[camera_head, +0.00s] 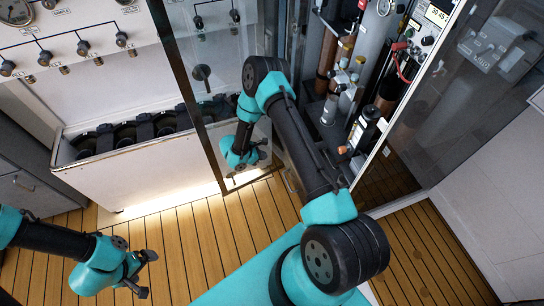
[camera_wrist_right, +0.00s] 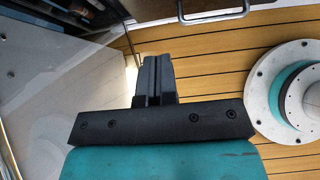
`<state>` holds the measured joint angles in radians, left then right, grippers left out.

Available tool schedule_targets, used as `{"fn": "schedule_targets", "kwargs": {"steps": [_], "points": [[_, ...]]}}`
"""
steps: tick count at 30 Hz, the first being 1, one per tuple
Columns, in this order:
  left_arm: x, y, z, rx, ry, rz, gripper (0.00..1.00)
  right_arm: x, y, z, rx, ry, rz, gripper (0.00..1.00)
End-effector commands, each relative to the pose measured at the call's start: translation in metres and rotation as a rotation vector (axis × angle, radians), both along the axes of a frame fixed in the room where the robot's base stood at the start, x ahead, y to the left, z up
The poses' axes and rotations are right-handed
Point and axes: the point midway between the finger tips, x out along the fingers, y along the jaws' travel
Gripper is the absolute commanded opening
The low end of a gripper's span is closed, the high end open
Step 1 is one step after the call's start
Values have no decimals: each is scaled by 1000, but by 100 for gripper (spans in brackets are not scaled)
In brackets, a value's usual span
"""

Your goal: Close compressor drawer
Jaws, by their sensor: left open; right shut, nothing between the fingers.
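The compressor equipment (camera_head: 345,75), with cylinders, hoses and gauges, stands at the upper right of the head view between glass panels. A small metal handle (camera_head: 290,182) shows low at its front, partly hidden by my right arm. I cannot tell how far its drawer is out. In the right wrist view, my right gripper (camera_wrist_right: 152,75) is shut and empty above the wooden floor. A metal handle (camera_wrist_right: 212,14) on a pale front lies beyond it, apart from the fingers. My left gripper (camera_head: 143,272) is open and empty at lower left, above the floor.
A white bin (camera_head: 140,178) holding several dark round parts stands open under the gauge panel (camera_head: 70,35). A glass pane (camera_head: 195,75) stands left of my right arm, another (camera_head: 465,90) at right.

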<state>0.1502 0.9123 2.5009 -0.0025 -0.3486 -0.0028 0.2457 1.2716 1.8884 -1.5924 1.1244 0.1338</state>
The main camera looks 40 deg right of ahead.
Motion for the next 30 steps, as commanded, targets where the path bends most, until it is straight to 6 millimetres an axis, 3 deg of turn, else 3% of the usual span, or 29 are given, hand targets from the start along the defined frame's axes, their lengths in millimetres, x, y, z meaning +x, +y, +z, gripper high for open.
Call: {"fn": "schedule_targets", "kwargs": {"steps": [18, 24, 30], "points": [[0, 0, 0, 0, 0, 0, 90, -22, -65, -68, 1, 2, -4, 0], [0, 0, 0, 0, 0, 0, 90, -29, -91, -67, 0, 1, -3, 0], [0, 0, 0, 0, 0, 0, 90, -32, -101, -66, 1, 0, -1, 0]]}}
